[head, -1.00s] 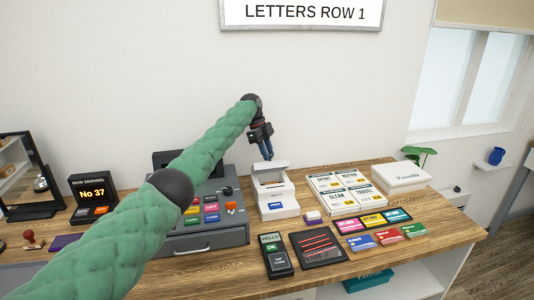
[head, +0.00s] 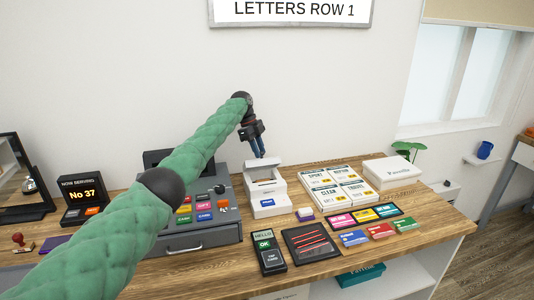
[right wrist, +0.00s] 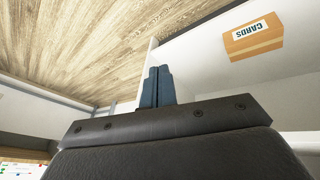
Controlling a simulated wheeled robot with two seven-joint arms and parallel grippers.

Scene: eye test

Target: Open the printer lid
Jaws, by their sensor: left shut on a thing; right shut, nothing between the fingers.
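The printer (head: 270,208) is a small white box on the wooden counter, right of the cash register, with a blue label on its front. Its lid (head: 265,164) is raised at the back and part of the inside shows. My left gripper (head: 260,156) points down from above and is shut on the lid's upper edge; its fingertips partly hide the contact. My right gripper (right wrist: 157,85) shows only in the right wrist view, shut and empty, its blue fingers side by side, away from the printer.
A grey cash register (head: 200,240) stands left of the printer, partly behind my left arm. A card terminal (head: 268,254), a dark tray (head: 310,243) and colored cards (head: 381,230) lie in front and right. The right wrist view shows a box marked CARDS (right wrist: 254,42).

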